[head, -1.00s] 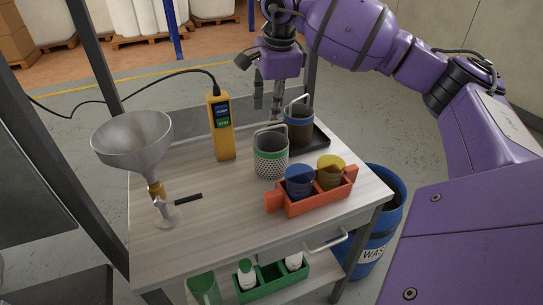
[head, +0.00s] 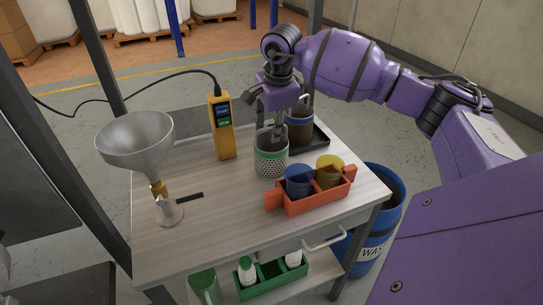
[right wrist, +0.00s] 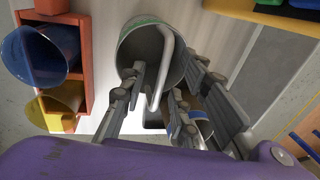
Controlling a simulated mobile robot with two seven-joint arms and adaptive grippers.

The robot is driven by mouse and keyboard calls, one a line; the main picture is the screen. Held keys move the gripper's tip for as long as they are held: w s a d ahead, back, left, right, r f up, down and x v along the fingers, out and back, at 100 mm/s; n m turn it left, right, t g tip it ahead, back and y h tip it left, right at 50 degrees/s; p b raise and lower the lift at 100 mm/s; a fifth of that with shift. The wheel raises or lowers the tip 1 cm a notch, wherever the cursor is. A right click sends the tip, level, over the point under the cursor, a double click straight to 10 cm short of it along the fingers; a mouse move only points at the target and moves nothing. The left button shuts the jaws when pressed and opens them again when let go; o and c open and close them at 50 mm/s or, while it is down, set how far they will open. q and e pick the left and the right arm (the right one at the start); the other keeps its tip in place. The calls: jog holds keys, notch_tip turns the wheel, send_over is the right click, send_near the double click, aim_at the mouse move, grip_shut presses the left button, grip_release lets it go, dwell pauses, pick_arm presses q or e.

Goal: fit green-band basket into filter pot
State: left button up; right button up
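The green-band basket (head: 271,157), a perforated grey cylinder with a green rim band and a bent handle, stands upright on the table. In the right wrist view its rim and interior (right wrist: 133,58) show, with the pale handle (right wrist: 165,52) across the opening. My right gripper (head: 272,133) is over the basket, fingers pointing down. In the right wrist view the gripper (right wrist: 166,72) is open, with a finger on each side of the handle. Contact with the handle cannot be told. I cannot identify a filter pot for certain. My left gripper is not in view.
An orange rack (head: 315,198) with blue and yellow cups is in front. A yellow pendant (head: 222,130) and metal funnel (head: 137,143) stand left.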

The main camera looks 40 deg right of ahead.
grip_shut()
jog(key=shift+r, duration=0.15)
